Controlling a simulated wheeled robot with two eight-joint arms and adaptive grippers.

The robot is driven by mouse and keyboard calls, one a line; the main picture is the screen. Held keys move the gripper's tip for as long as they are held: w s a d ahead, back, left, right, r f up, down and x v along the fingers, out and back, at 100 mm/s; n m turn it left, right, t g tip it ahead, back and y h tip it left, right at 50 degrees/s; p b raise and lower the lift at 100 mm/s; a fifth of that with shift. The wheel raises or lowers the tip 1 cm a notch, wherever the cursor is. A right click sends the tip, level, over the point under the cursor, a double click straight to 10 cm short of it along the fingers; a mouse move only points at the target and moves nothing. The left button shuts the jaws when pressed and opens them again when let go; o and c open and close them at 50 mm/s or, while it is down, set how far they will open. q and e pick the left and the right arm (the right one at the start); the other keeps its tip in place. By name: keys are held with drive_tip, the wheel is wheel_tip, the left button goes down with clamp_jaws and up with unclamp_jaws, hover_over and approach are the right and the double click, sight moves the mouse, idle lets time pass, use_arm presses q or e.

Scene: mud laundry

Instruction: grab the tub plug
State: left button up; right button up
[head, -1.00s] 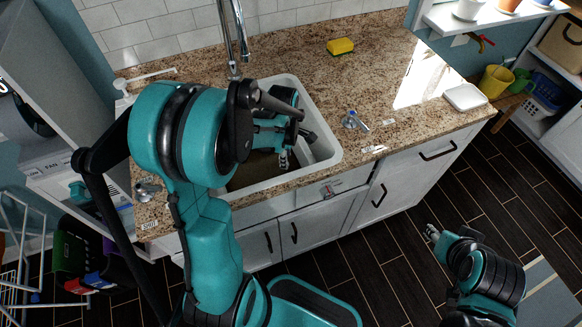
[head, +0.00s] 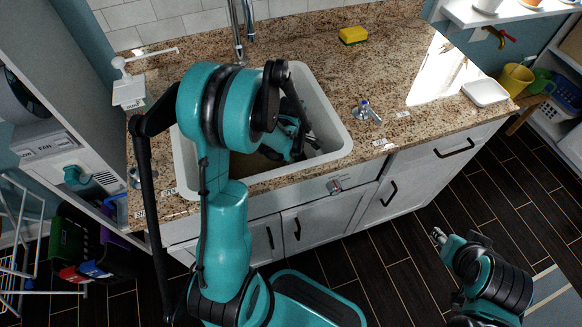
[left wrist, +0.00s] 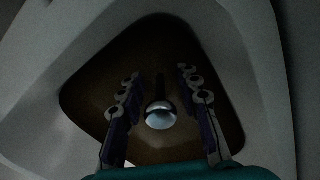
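The tub plug (left wrist: 161,115), a round shiny silver knob, shows in the left wrist view over the murky brown bottom of the white sink (head: 340,130). My left gripper (left wrist: 159,78) is open, with one finger to each side of the knob and visible gaps on both sides. I cannot tell how far the knob is from the fingers in depth. In the head view my left arm reaches down into the sink and hides the plug and most of the gripper. My right gripper (head: 438,236) is low over the floor, away from the sink; its opening is too small to tell.
The faucet (head: 241,30) stands behind the sink, close to my left arm. A tap handle (head: 366,110) is right of the sink. A yellow sponge (head: 353,35) and a white dish (head: 485,92) lie on the granite counter (head: 300,40), which is mostly clear.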

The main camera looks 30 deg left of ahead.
use_arm(q)
clamp_jaws()
drive_tip(key=shift+r, duration=0.1)
